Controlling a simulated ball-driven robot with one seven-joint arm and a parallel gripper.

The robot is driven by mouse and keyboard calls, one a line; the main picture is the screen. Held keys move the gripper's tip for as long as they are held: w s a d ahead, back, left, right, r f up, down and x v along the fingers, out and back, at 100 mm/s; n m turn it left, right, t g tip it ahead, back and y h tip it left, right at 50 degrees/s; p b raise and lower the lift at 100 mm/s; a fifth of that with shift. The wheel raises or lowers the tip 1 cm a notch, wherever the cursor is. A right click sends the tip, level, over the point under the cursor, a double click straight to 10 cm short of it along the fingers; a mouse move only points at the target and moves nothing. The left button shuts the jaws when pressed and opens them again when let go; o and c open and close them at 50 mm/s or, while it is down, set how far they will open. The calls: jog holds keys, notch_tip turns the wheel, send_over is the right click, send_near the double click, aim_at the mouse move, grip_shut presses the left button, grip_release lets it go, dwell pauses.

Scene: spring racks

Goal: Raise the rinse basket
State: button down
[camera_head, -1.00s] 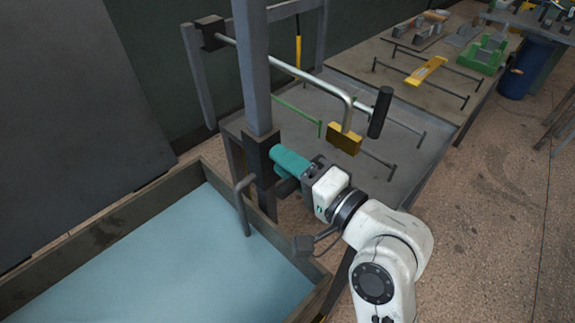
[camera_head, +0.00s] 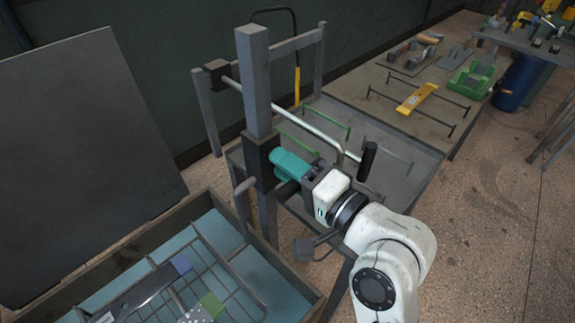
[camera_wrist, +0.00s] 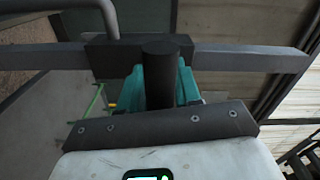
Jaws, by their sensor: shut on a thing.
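The rinse basket (camera_head: 232,279) is a wire frame in the blue-floored tank (camera_head: 160,221) at lower left in the head view. It carries several small parts, among them a green one and a blue one, and its lower part is cut off. A dark slider block (camera_head: 262,165) sits around the grey upright post (camera_head: 257,85), with a bent grey rod (camera_head: 243,199) leading down toward the tank. My gripper (camera_head: 288,172), with teal fingers, is shut on the slider's dark handle (camera_wrist: 160,75), beside the post. The wrist view shows the handle between the fingers.
A silver bar (camera_head: 290,112) with a black grip (camera_head: 368,160) extends close behind my gripper. A grey table (camera_head: 385,143) stands behind, and another bench (camera_head: 425,75) holds tools. The floor at right (camera_head: 490,190) is clear.

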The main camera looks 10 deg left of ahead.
jog(key=c, duration=1)
grip_release()
jog(key=shift+r, duration=0.55)
jog(key=shift+c, duration=0.2)
jog(key=shift+o, duration=0.8)
jog(key=shift+f, duration=0.2)
jog(key=shift+d, duration=0.1)
jog(key=shift+s+d+f, duration=0.15)
jog(key=shift+d, duration=0.05)
jog(key=b+v, duration=0.2)
jog(key=v, duration=0.8)
jog(key=shift+b, duration=0.35)
jog(key=shift+s, duration=0.1)
